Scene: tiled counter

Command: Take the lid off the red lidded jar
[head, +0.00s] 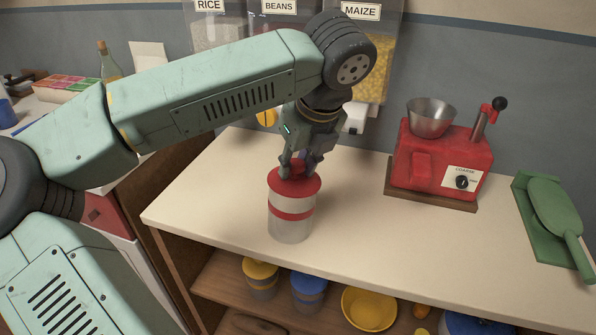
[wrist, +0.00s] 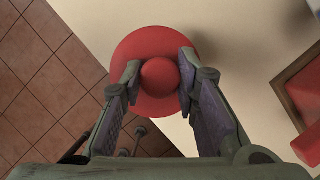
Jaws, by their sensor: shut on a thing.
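The red lidded jar (head: 291,220) stands upright near the front edge of the counter in the head view. It has a pale, see-through body with a red band. Its red lid (head: 312,186) sits on top, with no clear gap between lid and jar. My gripper (head: 299,168) is above it, fingers pointing down, shut on the lid's knob. In the wrist view the round red knob (wrist: 159,77) lies between the two fingertips, above the red lid disc (wrist: 150,42). The jar body is hidden under the lid there.
A red grinder (head: 440,160) with a metal bowl stands at the back right. A green scoop (head: 553,215) lies at the far right. Bins of rice, beans and maize (head: 374,65) hang behind. Yellow and blue jars (head: 309,289) sit on the shelf below. The counter around the jar is clear.

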